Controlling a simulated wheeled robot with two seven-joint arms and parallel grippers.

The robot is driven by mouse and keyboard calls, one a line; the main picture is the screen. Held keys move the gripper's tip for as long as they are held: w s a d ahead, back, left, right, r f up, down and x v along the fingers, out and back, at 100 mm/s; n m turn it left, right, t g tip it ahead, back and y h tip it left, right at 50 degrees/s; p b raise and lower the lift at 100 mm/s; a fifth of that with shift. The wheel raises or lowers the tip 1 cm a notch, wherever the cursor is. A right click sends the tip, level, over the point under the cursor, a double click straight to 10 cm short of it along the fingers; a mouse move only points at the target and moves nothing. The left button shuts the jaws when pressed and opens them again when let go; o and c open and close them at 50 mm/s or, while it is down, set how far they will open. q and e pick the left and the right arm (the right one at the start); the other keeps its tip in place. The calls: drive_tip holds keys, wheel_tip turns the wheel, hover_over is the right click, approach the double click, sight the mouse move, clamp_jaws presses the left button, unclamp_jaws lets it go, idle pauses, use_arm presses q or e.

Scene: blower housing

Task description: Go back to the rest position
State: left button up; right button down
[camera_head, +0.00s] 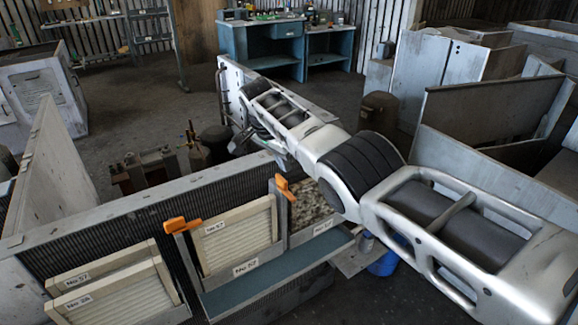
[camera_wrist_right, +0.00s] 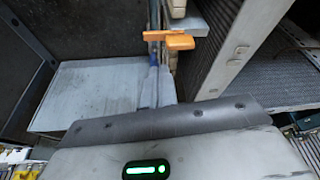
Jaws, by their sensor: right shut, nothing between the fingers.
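My right arm comes in from the right in the head view. Its gripper (camera_head: 285,163) is shut and empty, above the housing and just behind the upper orange clip (camera_head: 281,182). The arm link partly hides the housing's right part. In the right wrist view the gripper body with a green light fills the bottom, and an orange clip (camera_wrist_right: 172,40) shows beyond it. My left gripper is not in view.
The blower housing (camera_head: 130,215) holds framed filters (camera_head: 238,235) with labels, and a second orange clip (camera_head: 180,225) sits at its front. A blue ledge (camera_head: 280,268) runs below. A blue workbench (camera_head: 265,45) stands at the back. Grey panels (camera_head: 490,100) stand at the right.

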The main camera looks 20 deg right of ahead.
idle(0.3)
drive_tip(key=s+a+f+n+y, duration=0.25)
drive_tip(key=s+f+n, duration=0.35)
drive_tip(key=f, duration=0.7)
drive_tip(key=s+f+n, duration=0.2)
drive_tip(key=s+f, duration=0.4)
drive_tip(key=s, duration=0.6)
drive_tip(key=s+d+r+n+t+y, duration=0.1)
drive_tip(key=s+d+r+n, duration=0.2)
drive_tip(key=s, duration=0.9)
drive_tip(key=s+r+n+t, duration=0.1)
drive_tip(key=s+r+n, duration=0.3)
drive_tip(key=s, duration=0.8)
drive_tip(key=w+a+f+t+y, duration=0.2)
drive_tip(key=w+a+f+t, duration=0.2)
drive_tip(key=f, duration=0.6)
drive_tip(key=shift+w+a+t, duration=0.35)
drive_tip(key=shift+w+t, duration=0.7)
drive_tip(key=shift+t, duration=0.05)
